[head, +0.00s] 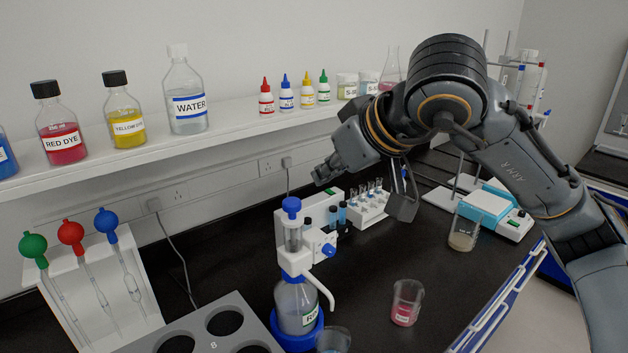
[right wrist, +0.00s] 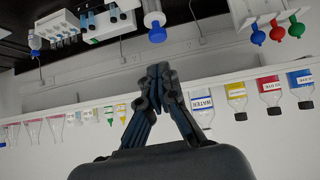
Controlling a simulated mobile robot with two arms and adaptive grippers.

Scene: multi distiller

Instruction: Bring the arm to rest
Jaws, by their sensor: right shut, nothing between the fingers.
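My right arm reaches in from the right in the head view, bent over the bench. Its gripper (head: 324,172) points left in front of the wall, above the bench and below the shelf. In the right wrist view the two dark fingers (right wrist: 158,72) meet at their tips with nothing between them. The arm hides part of the shelf and bench behind it. My left gripper is not in view.
A blue-capped dispenser bottle (head: 297,305) stands below the gripper, near a tube rack (head: 368,206). A beaker of pink liquid (head: 406,302) is on the black bench (head: 370,270). Dye and water bottles (head: 186,95) line the white shelf (head: 235,118). A pipette stand (head: 75,262) is at left.

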